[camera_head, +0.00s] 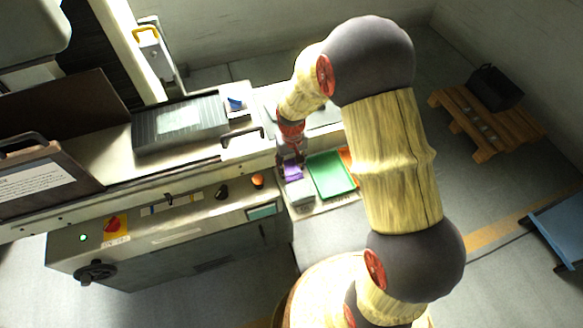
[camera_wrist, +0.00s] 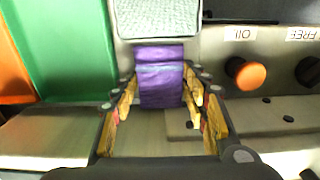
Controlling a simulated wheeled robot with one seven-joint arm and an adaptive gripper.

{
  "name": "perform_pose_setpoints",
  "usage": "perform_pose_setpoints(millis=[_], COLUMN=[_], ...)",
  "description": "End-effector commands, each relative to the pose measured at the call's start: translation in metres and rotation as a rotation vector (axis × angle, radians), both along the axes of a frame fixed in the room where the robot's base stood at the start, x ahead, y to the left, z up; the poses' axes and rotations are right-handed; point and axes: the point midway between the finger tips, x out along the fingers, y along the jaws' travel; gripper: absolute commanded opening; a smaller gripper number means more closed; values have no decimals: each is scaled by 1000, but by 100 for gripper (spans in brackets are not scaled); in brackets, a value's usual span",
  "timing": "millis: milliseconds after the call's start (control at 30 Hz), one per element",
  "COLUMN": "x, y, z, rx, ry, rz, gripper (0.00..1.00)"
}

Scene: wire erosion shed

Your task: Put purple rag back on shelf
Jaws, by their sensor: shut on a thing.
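The purple rag (camera_wrist: 160,80) is a folded cloth between the fingers of my gripper (camera_wrist: 161,90) in the wrist view. My gripper is shut on it. In the head view the rag (camera_head: 293,172) shows just below my gripper (camera_head: 292,156), beside the machine's right end. A pale shelf (camera_head: 325,205) there carries a green tray and a light grey item. In the wrist view the rag's far end meets the edge of the grey item (camera_wrist: 158,18); I cannot tell whether they touch. My arm hides part of the shelf in the head view.
The green tray (camera_head: 330,175) lies right of the rag, with an orange item (camera_head: 347,157) beyond it. The machine front has an orange button (camera_wrist: 247,74) close by. A wooden pallet (camera_head: 485,115) with a black bag (camera_head: 494,88) stands at the right. Floor between is clear.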

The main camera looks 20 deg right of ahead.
Motion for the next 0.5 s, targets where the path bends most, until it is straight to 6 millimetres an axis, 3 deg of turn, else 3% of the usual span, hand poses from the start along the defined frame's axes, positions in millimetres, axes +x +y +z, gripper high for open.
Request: perform_pose_setpoints(millis=[367, 400, 500], x=[0, 0, 0], y=[0, 0, 0], z=[-4, -4, -3], rx=[0, 0, 0], ry=[-1, -2, -1], rz=[0, 0, 0], gripper=[24, 46, 52])
